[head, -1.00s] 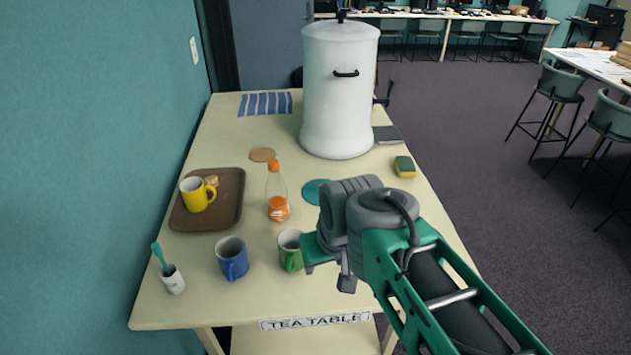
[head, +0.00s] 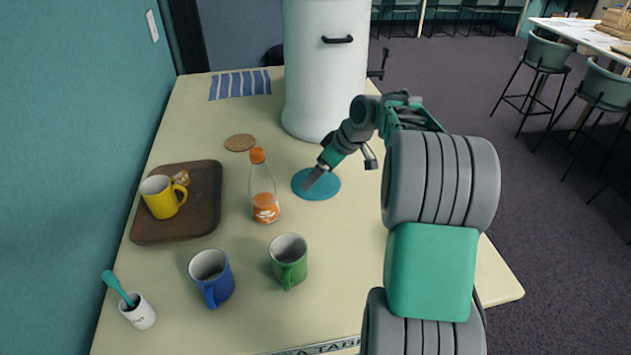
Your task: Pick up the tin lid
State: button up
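A flat round teal disc (head: 324,190), which looks like the tin lid, lies on the pale table right of the orange-capped bottle. My gripper (head: 309,183) reaches in from the upper right, its grey fingers pointing down over the disc and covering part of it. I cannot tell whether the fingertips touch the disc, or whether they are open or shut.
The bottle (head: 262,190) stands close left of the disc. A green mug (head: 289,262) and blue mug (head: 211,277) stand in front. A brown tray (head: 205,205) holds a yellow mug (head: 160,197). The white urn (head: 325,80) stands behind. A cork coaster (head: 240,142) lies back left.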

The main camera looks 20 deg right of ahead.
jog(key=shift+x, duration=1.05)
jog(key=shift+c, duration=0.6)
